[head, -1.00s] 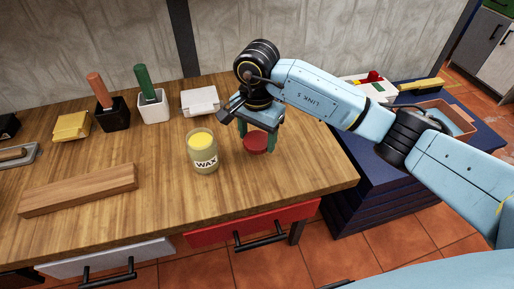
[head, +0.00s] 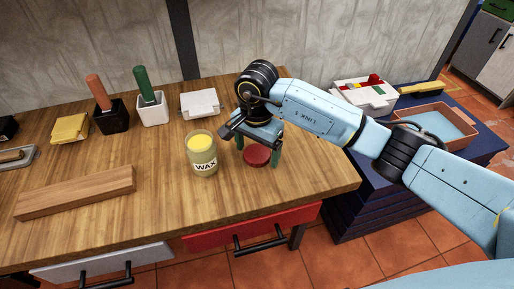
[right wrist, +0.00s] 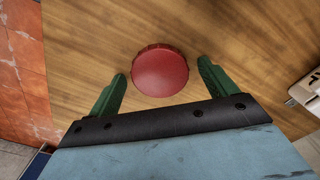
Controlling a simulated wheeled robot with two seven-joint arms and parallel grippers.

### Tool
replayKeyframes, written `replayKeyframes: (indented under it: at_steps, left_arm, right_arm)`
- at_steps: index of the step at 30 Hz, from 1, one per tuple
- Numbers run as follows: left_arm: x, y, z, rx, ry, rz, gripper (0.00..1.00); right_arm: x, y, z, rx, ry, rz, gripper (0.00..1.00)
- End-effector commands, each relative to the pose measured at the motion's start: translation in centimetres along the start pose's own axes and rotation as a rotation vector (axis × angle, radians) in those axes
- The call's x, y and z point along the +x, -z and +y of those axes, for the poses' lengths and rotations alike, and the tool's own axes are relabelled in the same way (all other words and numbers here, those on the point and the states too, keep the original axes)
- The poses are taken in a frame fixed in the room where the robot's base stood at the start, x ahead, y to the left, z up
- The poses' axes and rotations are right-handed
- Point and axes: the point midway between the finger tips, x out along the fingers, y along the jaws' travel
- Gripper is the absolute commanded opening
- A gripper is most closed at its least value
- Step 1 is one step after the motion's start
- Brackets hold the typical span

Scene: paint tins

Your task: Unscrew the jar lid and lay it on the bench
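The wax jar (head: 203,160) stands upright and uncovered on the wooden bench (head: 150,215), with yellow wax showing at its top. The round red lid (head: 257,156) lies flat on the bench to the right of the jar. My right gripper (head: 258,162) is over the lid, its green fingers apart on either side of it. In the right wrist view the lid (right wrist: 160,72) sits between and slightly beyond the fingertips, with clear gaps on both sides. My left gripper is not in view.
A wooden block (head: 75,192) lies at the left. Two brush holders (head: 111,117) and a white box (head: 199,103) stand along the back. The bench's right edge is close to the lid. A blue cabinet (head: 385,190) stands beyond, with trays on top.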

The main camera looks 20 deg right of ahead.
Motion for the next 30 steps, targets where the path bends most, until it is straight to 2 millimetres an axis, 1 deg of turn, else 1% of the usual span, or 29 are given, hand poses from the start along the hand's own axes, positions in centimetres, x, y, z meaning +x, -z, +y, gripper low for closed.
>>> replayKeyframes:
  at_steps: [7, 11, 14, 19, 22, 24, 27, 30]
  left_arm:
    - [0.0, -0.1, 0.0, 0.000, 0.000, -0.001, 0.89]
    - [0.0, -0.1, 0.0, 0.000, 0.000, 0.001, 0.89]
    - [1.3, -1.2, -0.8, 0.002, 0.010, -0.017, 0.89]
    - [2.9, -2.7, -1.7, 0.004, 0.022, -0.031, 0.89]
    - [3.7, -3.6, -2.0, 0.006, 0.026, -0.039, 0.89]
    - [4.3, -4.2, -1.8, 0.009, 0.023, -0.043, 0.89]
    - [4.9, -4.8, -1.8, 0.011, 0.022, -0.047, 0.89]
    - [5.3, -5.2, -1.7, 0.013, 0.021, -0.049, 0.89]
  right_arm:
    - [0.0, 0.0, 0.0, 0.000, 0.000, 0.000, 0.84]
    - [-0.4, 0.0, 0.0, 0.001, 0.001, 0.000, 0.84]
    - [-2.1, 0.1, -0.1, -0.001, 0.004, 0.002, 0.84]
    - [-6.1, 0.1, -0.1, 0.000, 0.004, 0.004, 0.84]
    - [-8.3, 0.1, -0.1, -0.001, 0.003, 0.004, 0.84]
    - [-9.6, 0.1, -0.1, 0.000, 0.003, 0.003, 0.84]
    - [-11.0, 0.1, 0.0, 0.000, 0.001, 0.002, 0.84]
    - [-11.8, 0.1, 0.0, 0.000, 0.001, 0.001, 0.84]
